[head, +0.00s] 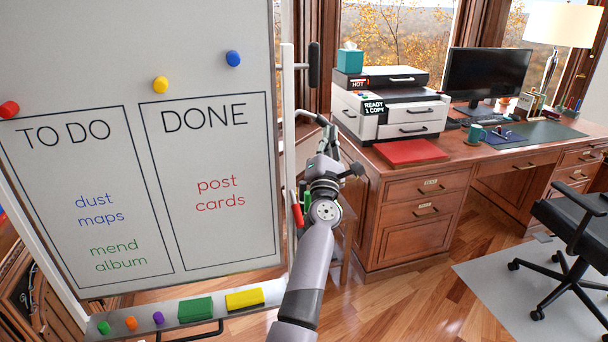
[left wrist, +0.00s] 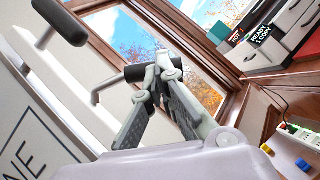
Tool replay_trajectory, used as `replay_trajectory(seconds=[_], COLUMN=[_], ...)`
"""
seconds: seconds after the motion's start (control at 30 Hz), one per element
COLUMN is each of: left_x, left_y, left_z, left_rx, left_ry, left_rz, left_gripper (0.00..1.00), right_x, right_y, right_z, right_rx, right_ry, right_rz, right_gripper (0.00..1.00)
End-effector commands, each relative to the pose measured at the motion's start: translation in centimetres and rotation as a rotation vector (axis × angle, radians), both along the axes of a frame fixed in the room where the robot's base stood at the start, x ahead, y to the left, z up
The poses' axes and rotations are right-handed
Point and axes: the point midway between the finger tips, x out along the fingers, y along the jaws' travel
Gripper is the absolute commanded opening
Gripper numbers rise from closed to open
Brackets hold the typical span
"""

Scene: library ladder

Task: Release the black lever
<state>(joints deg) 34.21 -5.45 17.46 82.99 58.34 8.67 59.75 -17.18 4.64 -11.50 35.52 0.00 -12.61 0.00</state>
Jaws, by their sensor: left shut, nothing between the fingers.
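A black lever (left wrist: 138,73) on a pale bent stem shows just beyond my left fingertips in the left wrist view. In the head view it is small and partly hidden by the gripper beside the whiteboard's right edge. My left gripper (left wrist: 160,76) is shut with nothing between its fingers; its tips overlap the lever in the picture, and I cannot tell whether they touch. The left gripper (head: 325,124) also shows in the head view, right of the whiteboard (head: 215,135). A second black handle (head: 314,64) is higher on the board's frame. My right gripper is not in view.
The board's tray (head: 140,319) holds a green eraser (head: 195,309), a yellow eraser (head: 244,299) and small magnets. Right of my arm stands a wooden desk (head: 413,210) with a printer (head: 390,106). A black chair (head: 575,225) is farther right. Floor between is clear.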

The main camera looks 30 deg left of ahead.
Motion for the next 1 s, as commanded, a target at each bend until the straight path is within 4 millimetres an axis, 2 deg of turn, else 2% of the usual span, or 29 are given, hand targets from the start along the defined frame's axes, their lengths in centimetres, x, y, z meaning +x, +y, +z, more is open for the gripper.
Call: replay_trajectory(seconds=[0.03,0.13,0.27,0.53,1.0], left_x=[0.1,0.3,0.4,0.1,-4.7], left_y=[-0.1,-0.2,-0.3,-0.5,-3.6], left_z=[-0.2,0.7,1.7,1.5,-1.8], left_rx=[-0.027,-0.079,-0.109,-0.105,-0.105], left_ry=[-0.036,-0.098,-0.127,-0.121,-0.121], left_rz=[-0.001,-0.001,-0.001,-0.001,0.000], left_gripper=[0.00,0.00,0.00,0.00,0.00], right_x=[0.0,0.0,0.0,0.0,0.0], right_y=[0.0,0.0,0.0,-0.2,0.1], right_z=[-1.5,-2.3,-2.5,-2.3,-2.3], right_rx=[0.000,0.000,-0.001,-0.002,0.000], right_ry=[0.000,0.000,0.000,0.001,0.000], right_rz=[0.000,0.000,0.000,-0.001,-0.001], right_gripper=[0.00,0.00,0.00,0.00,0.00])
